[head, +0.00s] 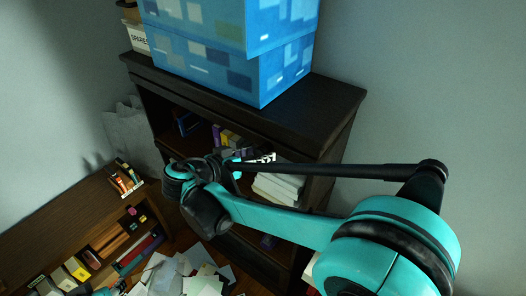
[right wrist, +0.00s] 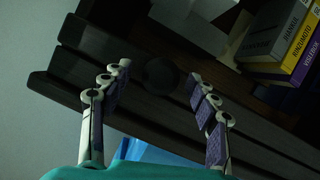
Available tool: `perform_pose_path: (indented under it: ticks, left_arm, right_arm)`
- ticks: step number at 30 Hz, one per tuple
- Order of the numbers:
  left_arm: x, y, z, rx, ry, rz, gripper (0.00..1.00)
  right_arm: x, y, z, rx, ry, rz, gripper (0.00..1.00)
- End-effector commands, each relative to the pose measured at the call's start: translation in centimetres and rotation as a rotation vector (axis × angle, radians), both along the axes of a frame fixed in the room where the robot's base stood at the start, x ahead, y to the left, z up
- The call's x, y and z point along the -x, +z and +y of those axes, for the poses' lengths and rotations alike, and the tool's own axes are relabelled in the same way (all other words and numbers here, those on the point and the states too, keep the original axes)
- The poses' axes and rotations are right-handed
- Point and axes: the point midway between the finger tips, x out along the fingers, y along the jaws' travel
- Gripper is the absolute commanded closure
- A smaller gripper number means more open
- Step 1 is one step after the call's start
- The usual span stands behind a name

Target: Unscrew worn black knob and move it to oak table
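A dark round knob (right wrist: 161,74) sits on the dark wood in the right wrist view. It lies between and slightly beyond the fingertips of my right gripper (right wrist: 159,79), which is open with a finger on each side, apart from the knob. In the head view my right gripper (head: 236,163) is at the front of the dark cabinet (head: 330,105), partly hidden by my own wrist, and the knob cannot be made out there. I cannot identify the oak table for certain.
Blue patterned boxes (head: 262,72) stand on the cabinet top. White paper stacks (head: 278,186) and books (right wrist: 279,38) fill its shelves. A low brown wooden shelf (head: 60,222) with small items stands at the left. Loose papers (head: 196,284) lie at the bottom.

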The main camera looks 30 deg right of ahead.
Motion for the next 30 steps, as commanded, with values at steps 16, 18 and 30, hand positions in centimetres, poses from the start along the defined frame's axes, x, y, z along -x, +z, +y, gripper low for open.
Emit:
perform_pose_path:
  ticks: [16, 18, 30]
  left_arm:
    - [0.0, -1.2, 0.0, 0.000, 0.000, 0.000, 0.60]
    - [0.0, -1.9, 0.0, 0.000, 0.000, 0.000, 0.60]
    - [0.0, -4.4, 0.0, 0.000, 0.000, 0.000, 0.60]
  right_arm:
    - [-0.2, -0.5, 0.1, 0.059, -0.002, 0.145, 1.00]
    - [-0.2, -0.6, 0.1, 0.103, -0.002, 0.249, 1.00]
    - [-0.3, -0.4, 0.2, 0.265, -0.001, 0.640, 1.00]
